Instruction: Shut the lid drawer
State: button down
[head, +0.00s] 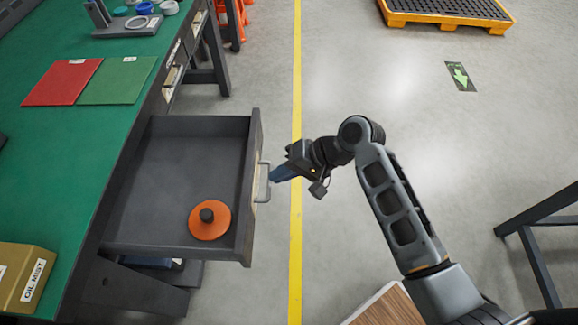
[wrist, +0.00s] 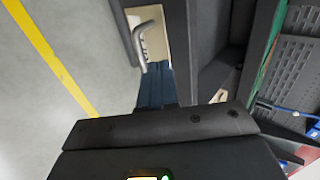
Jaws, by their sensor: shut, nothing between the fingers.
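The drawer (head: 177,152) is pulled out from under the green-topped bench in the head view. An orange lid with a black knob (head: 210,220) lies inside it, near the front corner. The drawer's metal handle (head: 263,182) is on its front face, and it also shows in the wrist view (wrist: 140,42). My gripper (head: 272,176) is shut and empty, with its blue fingertips at the handle. In the wrist view the blue fingers (wrist: 155,82) are together just below the handle. I cannot tell whether they touch the handle or the drawer front.
The green bench (head: 60,150) carries a red mat (head: 62,82), a green mat (head: 117,80) and a box marked oil mist (head: 24,278). A yellow floor line (head: 296,90) runs beside the drawer. A yellow-edged pallet (head: 450,18) lies at the back. The floor between is clear.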

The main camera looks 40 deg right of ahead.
aim_at(254, 187)
jog(key=shift+x, duration=2.6)
jog(key=w+a+b, duration=0.2)
jog(key=w+a, duration=0.4)
jog(key=a, duration=0.2)
jog(key=w+a+b, duration=0.1)
jog(key=w+a, duration=0.5)
jog(key=a, duration=0.2)
jog(key=w+a+b, duration=0.2)
jog(key=w+a, duration=0.4)
jog(key=a, duration=0.3)
jog(key=shift+b, duration=0.3)
